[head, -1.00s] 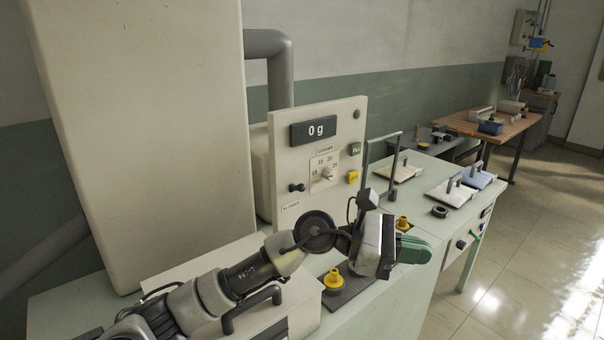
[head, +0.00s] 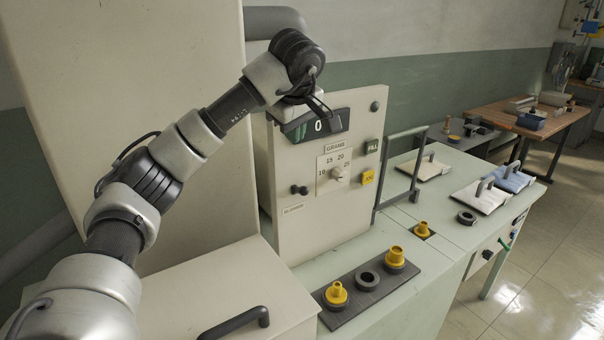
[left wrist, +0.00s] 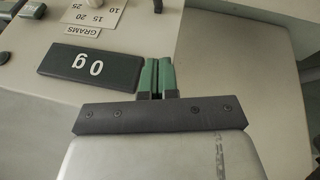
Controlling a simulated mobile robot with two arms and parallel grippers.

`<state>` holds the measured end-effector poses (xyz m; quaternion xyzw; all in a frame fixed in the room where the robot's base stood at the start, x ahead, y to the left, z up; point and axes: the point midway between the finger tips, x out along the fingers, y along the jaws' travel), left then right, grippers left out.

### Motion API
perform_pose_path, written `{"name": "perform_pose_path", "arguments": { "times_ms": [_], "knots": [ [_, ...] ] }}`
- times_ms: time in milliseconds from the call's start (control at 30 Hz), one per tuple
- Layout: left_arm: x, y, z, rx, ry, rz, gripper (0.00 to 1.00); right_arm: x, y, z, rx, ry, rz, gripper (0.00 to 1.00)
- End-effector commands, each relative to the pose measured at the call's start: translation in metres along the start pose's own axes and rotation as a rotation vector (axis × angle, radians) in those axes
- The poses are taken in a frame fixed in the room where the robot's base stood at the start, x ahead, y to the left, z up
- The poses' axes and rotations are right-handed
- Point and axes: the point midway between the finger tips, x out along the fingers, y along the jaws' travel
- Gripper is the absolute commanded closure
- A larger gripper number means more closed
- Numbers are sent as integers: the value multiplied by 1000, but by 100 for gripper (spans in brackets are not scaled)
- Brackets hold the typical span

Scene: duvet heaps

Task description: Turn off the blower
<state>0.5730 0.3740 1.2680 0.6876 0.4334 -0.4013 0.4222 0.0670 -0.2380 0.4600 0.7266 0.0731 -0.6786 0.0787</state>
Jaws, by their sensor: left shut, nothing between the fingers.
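The blower control is a small black knob or toggle (head: 299,189) on the lower left of the cream panel (head: 350,110), above a label reading BLOWER (head: 293,209). Its setting is too small to tell. The dark base of a knob (left wrist: 158,5) shows at the top edge of the left wrist view. My left gripper (head: 296,130), with green fingers, is shut and empty. It is in front of the panel's upper left, over the left end of the display, above the blower control. Its closed fingertips (left wrist: 156,62) show beside the display in the left wrist view. My right gripper is not in view.
The display (head: 335,122) reads 0 and partly hides behind my wrist. A GRAMS dial (head: 338,174), a green FILL button (head: 373,146) and a yellow button (head: 368,177) share the panel. Yellow funnel-like parts (head: 337,295) stand on a dark tray (head: 372,299) below. A metal frame (head: 401,165) stands right.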

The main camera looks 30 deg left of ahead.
Motion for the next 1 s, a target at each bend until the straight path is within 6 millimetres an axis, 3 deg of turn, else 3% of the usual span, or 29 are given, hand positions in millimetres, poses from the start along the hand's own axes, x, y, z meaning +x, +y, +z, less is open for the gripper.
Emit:
{"name": "perform_pose_path", "arguments": {
  "times_ms": [167, 600, 800, 1000],
  "knots": [
    [14, 0, 0, 1, -2, -2, 100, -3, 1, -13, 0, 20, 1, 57],
    [103, 0, 1, 1, -3, -4, 100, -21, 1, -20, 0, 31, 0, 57],
    [120, 1, 23, 3, -3, 0, 100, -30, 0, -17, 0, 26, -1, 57],
    [128, 0, 29, 1, -2, 2, 100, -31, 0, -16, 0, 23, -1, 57]
  ]
}}
